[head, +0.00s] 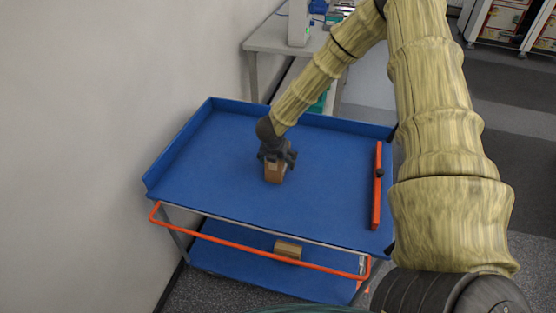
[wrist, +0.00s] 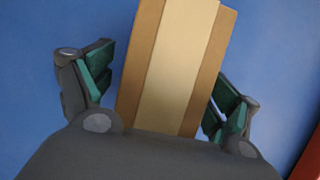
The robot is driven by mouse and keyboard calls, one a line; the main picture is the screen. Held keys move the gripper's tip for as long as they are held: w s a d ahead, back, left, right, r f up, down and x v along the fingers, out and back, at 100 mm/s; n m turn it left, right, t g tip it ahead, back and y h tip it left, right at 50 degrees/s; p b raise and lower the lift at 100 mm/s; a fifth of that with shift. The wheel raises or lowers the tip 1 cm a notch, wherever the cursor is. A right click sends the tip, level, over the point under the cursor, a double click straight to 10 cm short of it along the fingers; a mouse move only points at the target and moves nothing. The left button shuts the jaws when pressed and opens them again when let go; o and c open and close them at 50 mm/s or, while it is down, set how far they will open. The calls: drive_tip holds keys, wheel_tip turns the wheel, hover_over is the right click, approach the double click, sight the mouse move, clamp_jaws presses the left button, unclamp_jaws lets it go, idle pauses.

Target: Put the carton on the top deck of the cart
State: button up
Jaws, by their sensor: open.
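A brown carton (head: 274,173) with a paler tape band stands on the blue top deck (head: 220,170) of the cart. My gripper (head: 277,157) is right above it, reaching down from the back. In the wrist view the carton (wrist: 174,65) lies between the open green-padded fingers (wrist: 160,100), with a gap visible on each side. The carton's lower end in that view is hidden by the gripper body. A second small carton (head: 288,249) lies on the lower deck (head: 235,262) of the cart.
An orange-red bar with a dark knob (head: 377,190) lies along the right side of the top deck. An orange handle (head: 260,246) runs along the cart's front. A white wall (head: 80,120) stands close on the left. A grey table (head: 270,38) stands behind.

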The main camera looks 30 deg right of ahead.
drive_tip(key=shift+r, duration=0.15)
drive_tip(key=shift+b+v, duration=1.2)
drive_tip(key=shift+v, duration=4.65)
drive_tip(key=shift+s, duration=0.1)
